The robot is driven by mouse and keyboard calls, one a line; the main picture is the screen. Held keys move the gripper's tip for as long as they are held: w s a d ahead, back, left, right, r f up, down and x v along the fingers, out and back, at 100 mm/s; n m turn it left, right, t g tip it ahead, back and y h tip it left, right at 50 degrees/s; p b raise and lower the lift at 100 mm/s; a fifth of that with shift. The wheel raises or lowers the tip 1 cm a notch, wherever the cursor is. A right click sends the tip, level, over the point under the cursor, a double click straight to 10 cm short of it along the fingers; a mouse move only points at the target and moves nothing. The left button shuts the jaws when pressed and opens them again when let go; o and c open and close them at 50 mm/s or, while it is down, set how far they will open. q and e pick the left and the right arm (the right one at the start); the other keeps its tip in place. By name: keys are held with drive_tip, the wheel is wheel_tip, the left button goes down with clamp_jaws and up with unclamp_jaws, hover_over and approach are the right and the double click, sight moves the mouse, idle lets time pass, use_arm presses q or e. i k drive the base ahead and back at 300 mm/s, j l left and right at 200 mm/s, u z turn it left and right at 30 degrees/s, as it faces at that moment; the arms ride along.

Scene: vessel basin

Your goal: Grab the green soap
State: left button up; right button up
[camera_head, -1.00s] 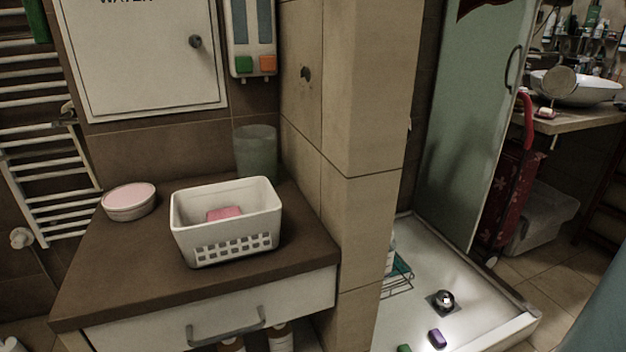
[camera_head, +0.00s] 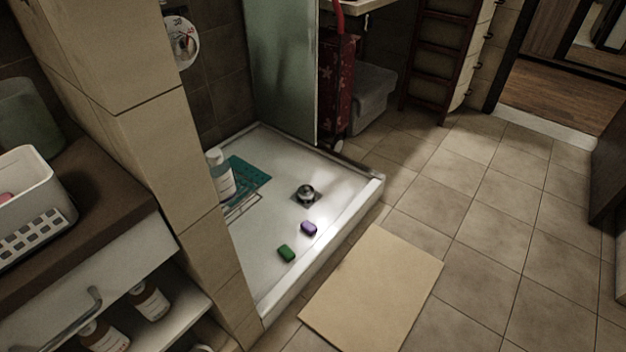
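The green soap (camera_head: 286,253) is a small dark green bar lying on the white floor of the shower basin (camera_head: 272,207), close to its front rim. A purple soap (camera_head: 308,228) lies just behind it and to its right, apart from it. Neither of my grippers shows in the head view.
A tiled pillar (camera_head: 165,140) stands left of the basin. A drain fitting (camera_head: 305,192), a white bottle (camera_head: 220,175) and a teal mat (camera_head: 246,176) are in the basin. A beige mat (camera_head: 374,290) lies before its raised rim. The tiled floor (camera_head: 470,230) at right is clear.

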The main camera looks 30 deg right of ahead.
sight(287, 253)
drive_tip(key=z, duration=0.6)
drive_tip(key=u, duration=0.65)
drive_tip(key=i+l+u, duration=0.1)
drive_tip(key=l+u, duration=0.25)
drive_tip(key=i+l+u, duration=0.1)
drive_tip(key=l+u, duration=0.8)
drive_tip(key=l, duration=1.45)
drive_tip(key=k, duration=0.05)
